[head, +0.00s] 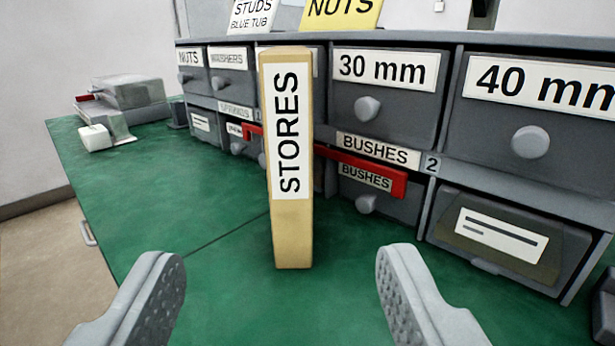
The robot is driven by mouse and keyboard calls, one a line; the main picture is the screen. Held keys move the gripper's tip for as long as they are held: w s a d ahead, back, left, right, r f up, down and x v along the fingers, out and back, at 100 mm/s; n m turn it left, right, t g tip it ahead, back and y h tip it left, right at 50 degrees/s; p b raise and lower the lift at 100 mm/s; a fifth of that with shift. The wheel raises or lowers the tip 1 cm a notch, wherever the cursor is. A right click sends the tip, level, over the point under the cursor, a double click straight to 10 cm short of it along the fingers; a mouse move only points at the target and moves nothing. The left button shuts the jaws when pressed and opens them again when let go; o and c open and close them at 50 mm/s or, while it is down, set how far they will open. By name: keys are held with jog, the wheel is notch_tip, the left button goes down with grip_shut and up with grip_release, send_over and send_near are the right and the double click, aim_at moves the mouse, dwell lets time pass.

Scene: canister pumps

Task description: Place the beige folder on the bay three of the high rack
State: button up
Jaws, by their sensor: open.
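The beige folder (291,232) stands upright on a green bench top, its narrow spine facing me with a white STORES label. My gripper (269,268) is open and empty. Its two grey fingers are at the lower left and lower right, with the folder beyond and between them, not touching it. The high rack and its bay three cannot be made out in this view.
A grey drawer cabinet (437,168) with labelled drawers stands behind the folder. A red object (383,177) lies across its front. A grey device (127,93) and white block (95,138) sit at the left. The green bench top (130,200) is clear left of the folder.

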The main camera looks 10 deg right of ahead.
aim_at(294, 167)
jog(key=w, duration=0.4)
jog(key=w+d+f, duration=0.1)
jog(key=w, duration=0.3)
jog(key=w+d+f, duration=0.1)
jog(key=w, duration=0.4)
jog(key=shift+w+d, duration=0.1)
jog(key=shift+d, duration=0.05)
jog(key=shift+w+d+f, duration=0.1)
jog(key=shift+w+d, duration=0.05)
jog(key=shift+w, duration=1.15)
jog(key=shift+w+d, duration=0.1)
jog(key=shift+w, duration=1.2)
grip_shut()
